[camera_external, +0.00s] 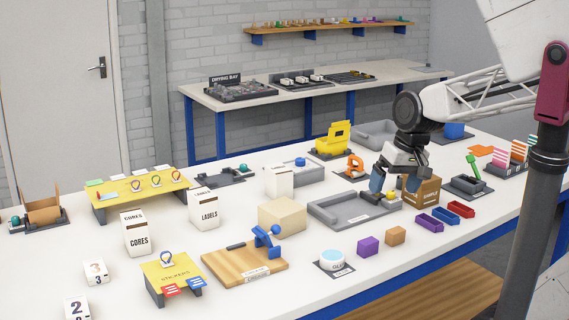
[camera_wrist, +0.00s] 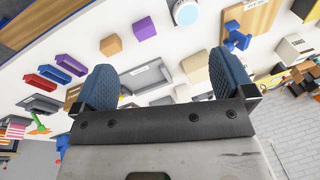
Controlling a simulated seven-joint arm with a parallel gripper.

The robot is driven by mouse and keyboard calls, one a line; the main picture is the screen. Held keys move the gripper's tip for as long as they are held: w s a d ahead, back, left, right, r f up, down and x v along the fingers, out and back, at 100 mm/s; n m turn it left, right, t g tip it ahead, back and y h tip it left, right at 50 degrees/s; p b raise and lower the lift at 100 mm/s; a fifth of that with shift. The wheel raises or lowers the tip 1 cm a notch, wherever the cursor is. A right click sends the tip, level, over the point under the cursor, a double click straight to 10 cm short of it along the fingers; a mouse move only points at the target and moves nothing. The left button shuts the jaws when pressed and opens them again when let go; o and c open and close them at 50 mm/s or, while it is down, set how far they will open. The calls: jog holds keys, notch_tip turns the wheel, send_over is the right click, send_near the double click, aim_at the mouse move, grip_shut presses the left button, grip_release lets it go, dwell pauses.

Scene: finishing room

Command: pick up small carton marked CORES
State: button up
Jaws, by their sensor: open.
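The small white carton marked CORES (camera_external: 138,236) stands upright on the left part of the white table in the external view. A similar white carton marked LABELS (camera_external: 205,209) stands to its right and a little behind. My gripper (camera_external: 394,187) is far to the right of both, above the right end of a grey tray (camera_external: 345,213). Its two blue fingers are apart and hold nothing, as the wrist view (camera_wrist: 163,78) also shows. A white carton (camera_wrist: 292,47) shows at the right of the wrist view; I cannot read which one it is.
A beige block (camera_external: 282,217) and a wooden board with a blue clamp (camera_external: 244,264) lie between my gripper and the CORES carton. A yellow stand (camera_external: 140,200) is behind that carton, and a smaller yellow stand (camera_external: 172,277) is in front. A brown box (camera_external: 423,192) is beside my gripper.

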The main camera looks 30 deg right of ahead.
jog(key=w+a+f+m+g+y, duration=0.15)
jog(key=w+a+m+y, duration=0.5)
jog(key=w+a, duration=1.45)
jog(key=m+y, duration=0.5)
jog(key=m, duration=0.5)
send_near(124, 231)
jog(key=shift+s+d+r, duration=0.35)
jog(key=shift+s, duration=0.1)
jog(key=shift+x, duration=1.2)
jog(key=shift+a, duration=0.1)
jog(key=shift+x, duration=2.55)
